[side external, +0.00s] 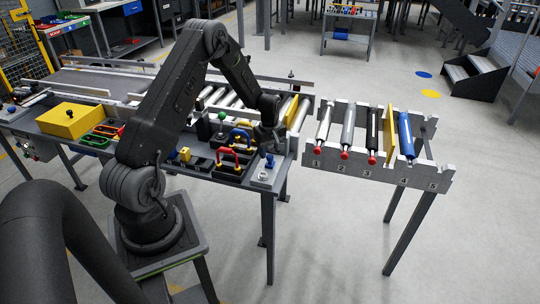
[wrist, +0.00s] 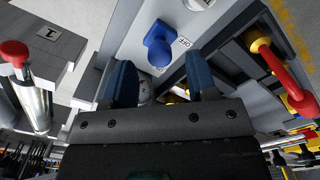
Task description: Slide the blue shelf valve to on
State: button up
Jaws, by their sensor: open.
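The blue shelf valve (wrist: 160,42) shows in the wrist view as a rounded blue knob on a pale grey plate, with an "OFF" label just to its right. In the side external view the blue valve (side external: 269,161) stands near the right end of the shelf. My gripper (wrist: 159,62) is open, with its two dark blue fingers apart and the knob seen beyond the gap between them. In the side external view my gripper (side external: 270,143) is just above the valve. Nothing is between the fingers that I can see for sure. The valve's far side is hidden.
A round silver fitting (side external: 264,177) sits in front of the valve. A red-and-yellow handle (side external: 234,156) stands close on the left. To the right is a rack (side external: 375,172) with red-tipped rollers and a blue roller (side external: 406,135). A gap separates it from the shelf.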

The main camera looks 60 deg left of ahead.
jog(key=shift+f, duration=1.2)
jog(key=shift+c, duration=0.4)
jog(key=c, duration=0.8)
jog(key=shift+w+a, duration=1.25)
jog(key=shift+w, duration=0.05)
jog(key=shift+c, duration=0.2)
jog(key=o, duration=0.7)
jog(key=shift+c, duration=0.2)
jog(key=shift+o, duration=1.3)
jog(key=shift+r, duration=0.1)
